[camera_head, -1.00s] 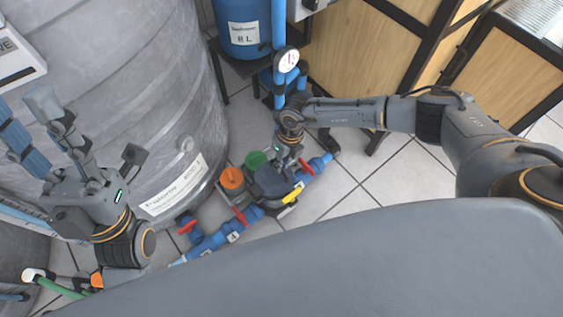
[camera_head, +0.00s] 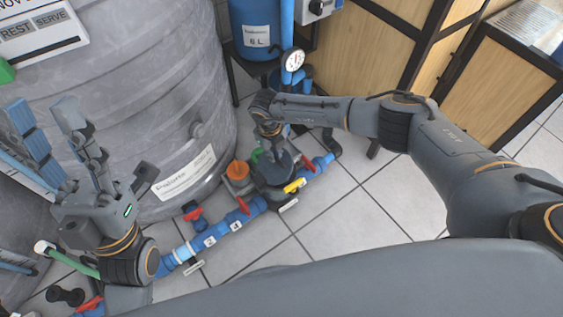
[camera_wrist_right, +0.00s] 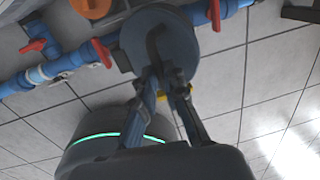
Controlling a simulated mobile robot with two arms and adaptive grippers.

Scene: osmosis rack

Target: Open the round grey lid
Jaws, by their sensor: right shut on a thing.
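The round grey lid (camera_head: 273,170) is a dark disc over the blue pipe, near the base of the large grey tank. In the right wrist view the lid (camera_wrist_right: 187,35) fills the top middle and has a raised grip bar across it. My right gripper (camera_head: 271,146) is shut on the lid from above; its two fingers (camera_wrist_right: 160,78) meet at the bar. I cannot tell whether the lid is seated or raised. What lies under it is hidden. My left gripper (camera_head: 42,108) is open and empty in front of the grey tank at the left.
The blue pipe (camera_head: 217,233) runs along the floor with red valve handles (camera_head: 242,206). An orange cap (camera_head: 238,170) and a partly hidden green cap (camera_head: 256,155) sit beside the lid. A pressure gauge (camera_head: 294,60) stands behind. Tiled floor (camera_head: 360,215) is free at right.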

